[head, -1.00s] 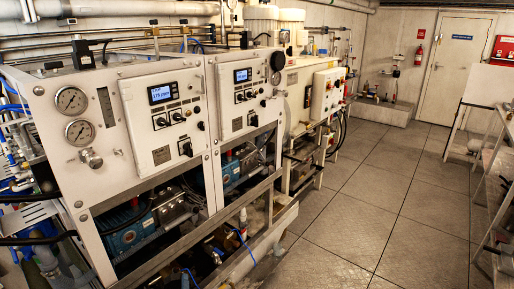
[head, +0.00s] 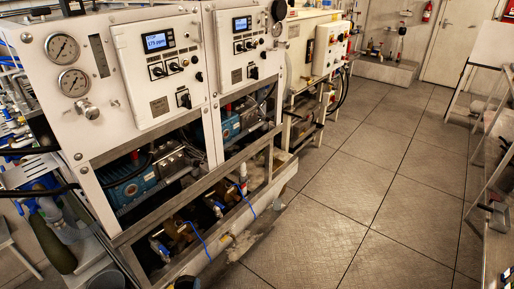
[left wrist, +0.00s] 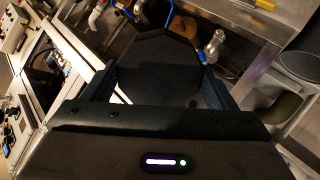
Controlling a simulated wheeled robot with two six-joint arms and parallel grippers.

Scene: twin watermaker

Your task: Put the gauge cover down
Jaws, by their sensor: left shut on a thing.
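In the left wrist view my left gripper (left wrist: 158,88) is shut on a dark, flat, roughly round piece, which I take to be the gauge cover (left wrist: 160,62). The cover lies between the two fingers and fills the middle of that view. It appears to be held in the air, with pipework and a metal frame beyond it. Neither gripper can be made out in the head view. There, two round gauges with bare dials, an upper gauge (head: 62,47) and a lower gauge (head: 73,82), sit on the left white panel.
The watermaker's metal frame (head: 225,218) runs along the left, with pumps and a blue hose (head: 195,238) inside. An olive cylinder (head: 52,240) stands at lower left. In the wrist view a grey round container (left wrist: 300,66) is at right. The tiled floor (head: 345,190) is clear.

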